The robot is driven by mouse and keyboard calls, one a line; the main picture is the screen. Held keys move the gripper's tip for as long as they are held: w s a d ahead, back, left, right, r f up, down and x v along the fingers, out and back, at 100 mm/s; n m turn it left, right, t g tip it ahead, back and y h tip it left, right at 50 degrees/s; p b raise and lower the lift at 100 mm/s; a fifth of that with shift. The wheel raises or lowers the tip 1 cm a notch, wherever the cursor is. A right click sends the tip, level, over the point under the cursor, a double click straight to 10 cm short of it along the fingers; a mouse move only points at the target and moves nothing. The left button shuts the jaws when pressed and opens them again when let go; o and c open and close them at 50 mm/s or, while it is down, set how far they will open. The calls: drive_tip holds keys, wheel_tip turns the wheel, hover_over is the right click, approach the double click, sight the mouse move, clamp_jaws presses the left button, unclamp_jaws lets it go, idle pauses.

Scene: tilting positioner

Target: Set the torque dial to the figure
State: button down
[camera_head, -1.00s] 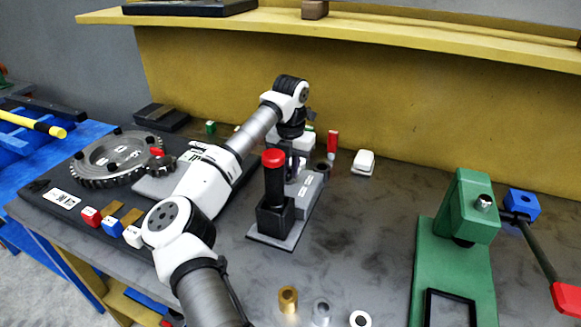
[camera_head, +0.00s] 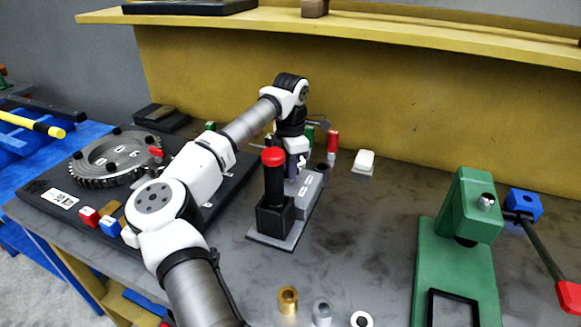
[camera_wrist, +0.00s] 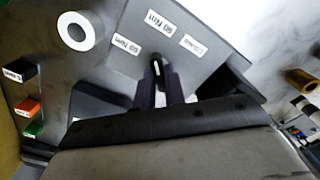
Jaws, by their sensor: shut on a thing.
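In the wrist view my gripper (camera_wrist: 158,92) is shut on the dark dial knob (camera_wrist: 157,66), with a pale pointer mark showing between the fingertips. White labels sit around it on the grey plate (camera_wrist: 205,75). They appear inverted and seem to read 60 Nm (camera_wrist: 127,45), 90 Nm (camera_wrist: 160,22) and 120 Nm (camera_wrist: 194,45). The pointer mark faces roughly toward the middle label. In the head view my gripper (camera_head: 297,165) is low behind a red-topped black handle (camera_head: 273,180), and the knob is hidden. A white figure tag (camera_head: 60,198) lies on the dark board; it looks like 90.
A toothed ring (camera_head: 118,158) lies on the board at left, near small coloured blocks (camera_head: 100,222). A green press (camera_head: 462,225) stands at right. Several bushings (camera_head: 288,300) stand at the front. A white block (camera_head: 364,162) lies behind. The table's middle right is clear.

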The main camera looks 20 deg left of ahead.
drive_tip(key=m, duration=0.3)
drive_tip(key=shift+r+m, duration=0.1)
drive_tip(key=shift+m, duration=0.2)
drive_tip(key=m, duration=0.3)
drive_tip(key=shift+m+p, duration=0.3)
drive_tip(key=shift+p, duration=0.05)
drive_tip(key=m, duration=0.3)
drive_tip(key=shift+w+m, duration=0.1)
drive_tip(key=shift+m, duration=0.2)
drive_tip(key=shift+m+p, duration=0.45)
drive_tip(key=shift+m, duration=1.45)
drive_tip(key=c, duration=1.5)
unclamp_jaws()
drive_tip(key=shift+o, duration=0.2)
wheel_tip(320, 180, up, 14)
drive_tip(key=b, duration=0.2)
